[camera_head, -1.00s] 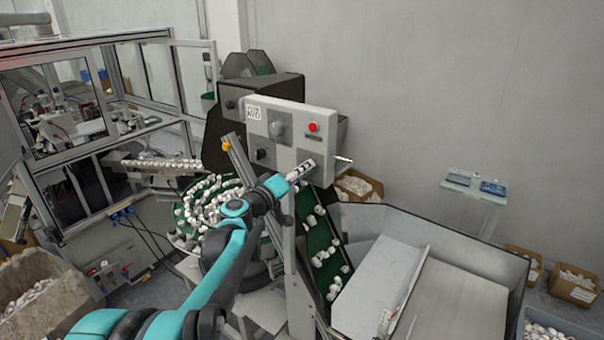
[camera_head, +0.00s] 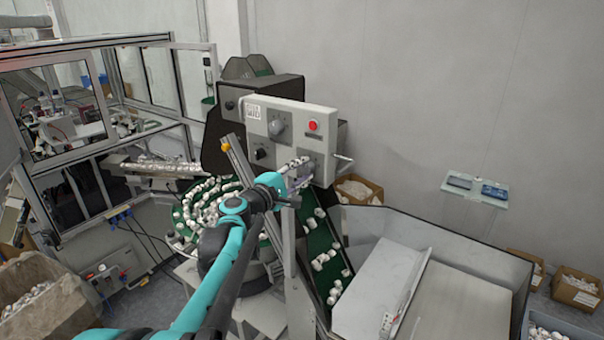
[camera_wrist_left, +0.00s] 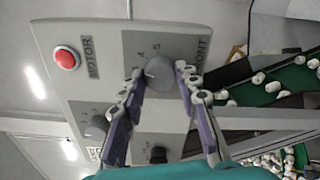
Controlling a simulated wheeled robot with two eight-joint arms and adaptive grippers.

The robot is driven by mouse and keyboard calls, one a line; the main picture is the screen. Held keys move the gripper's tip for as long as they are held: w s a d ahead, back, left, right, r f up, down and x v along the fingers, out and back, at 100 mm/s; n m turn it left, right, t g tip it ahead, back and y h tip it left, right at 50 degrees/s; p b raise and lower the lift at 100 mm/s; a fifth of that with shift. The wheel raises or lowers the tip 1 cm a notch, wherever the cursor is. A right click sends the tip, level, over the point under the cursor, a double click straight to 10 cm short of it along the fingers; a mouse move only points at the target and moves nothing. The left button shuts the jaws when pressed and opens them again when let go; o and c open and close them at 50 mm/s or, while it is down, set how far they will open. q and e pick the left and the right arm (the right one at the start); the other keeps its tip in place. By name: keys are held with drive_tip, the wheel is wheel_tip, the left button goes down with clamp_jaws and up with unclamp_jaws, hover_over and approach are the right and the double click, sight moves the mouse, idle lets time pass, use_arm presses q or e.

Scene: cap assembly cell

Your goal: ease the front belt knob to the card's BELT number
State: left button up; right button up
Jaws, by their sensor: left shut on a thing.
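The front belt knob (camera_wrist_left: 160,72) is a round grey dial on the grey control panel (camera_wrist_left: 105,70), beside the word FRONT. Scale figures 4 and 5 show at its edge. My left gripper (camera_wrist_left: 161,78) is shut on it, one finger on each side. In the head view the left gripper (camera_head: 301,168) is at the panel's lower right and hides this knob. The knob's pointer cannot be made out. The card (camera_head: 254,113) is a small white label at the panel's upper left; its print is too small to read. My right gripper is not in view.
A red button (camera_head: 313,125) marked MOTOR, a large grey knob (camera_head: 277,128) and a black knob (camera_head: 262,154) share the panel. A crank handle (camera_head: 344,158) sticks out on the right. Below runs a green belt (camera_head: 318,240) with white caps.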

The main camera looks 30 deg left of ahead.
use_arm(q)
drive_tip(key=shift+n, duration=1.6)
drive_tip(key=shift+f, duration=0.1)
drive_tip(key=o, duration=1.2)
drive_tip(key=shift+c, duration=0.2)
drive_tip(key=shift+s, duration=0.1)
drive_tip(key=s+a, duration=0.1)
drive_tip(key=s, duration=1.1)
drive_tip(key=shift+w, duration=0.1)
